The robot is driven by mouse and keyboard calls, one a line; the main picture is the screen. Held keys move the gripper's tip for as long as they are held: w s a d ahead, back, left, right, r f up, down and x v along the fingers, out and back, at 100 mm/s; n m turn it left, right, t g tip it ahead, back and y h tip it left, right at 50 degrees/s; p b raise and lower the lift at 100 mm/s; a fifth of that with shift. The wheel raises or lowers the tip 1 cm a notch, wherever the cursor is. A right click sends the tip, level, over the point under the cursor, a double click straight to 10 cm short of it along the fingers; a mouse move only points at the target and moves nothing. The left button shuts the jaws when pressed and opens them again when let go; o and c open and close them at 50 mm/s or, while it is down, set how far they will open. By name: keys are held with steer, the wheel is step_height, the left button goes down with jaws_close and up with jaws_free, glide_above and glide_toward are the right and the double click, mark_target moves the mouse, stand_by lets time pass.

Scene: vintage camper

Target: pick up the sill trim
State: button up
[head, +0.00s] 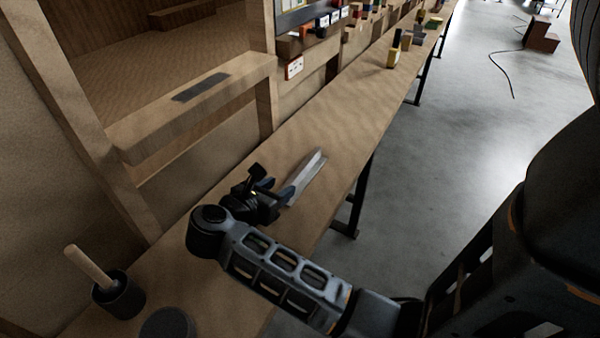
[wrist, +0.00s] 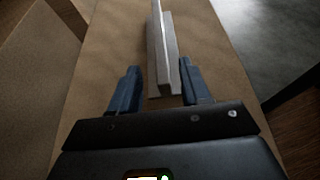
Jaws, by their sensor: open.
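The sill trim (head: 307,176) is a light grey, angled metal strip lying on the long wooden bench (head: 345,130). In the wrist view the sill trim (wrist: 163,55) runs away from me, with its near end between the fingertips. My gripper (head: 280,190) is at the near end of the trim, low over the bench. In the wrist view my gripper (wrist: 158,82) is open, with one blue finger on each side of the trim and a visible gap on the left. Whether the right finger touches it I cannot tell.
A dark pot with a wooden handle (head: 118,295) and a dark round object (head: 167,323) stand at the near left. A wooden frame with a ledge (head: 190,105) borders the bench's left. Several small items (head: 395,50) stand farther along. The bench's right edge drops to the floor.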

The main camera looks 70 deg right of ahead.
mark_target(290, 181)
steer(key=shift+p+x, duration=0.6)
steer(key=shift+x, duration=2.8)
steer(key=shift+c, duration=0.3)
jaws_close()
steer(key=shift+r, duration=0.1)
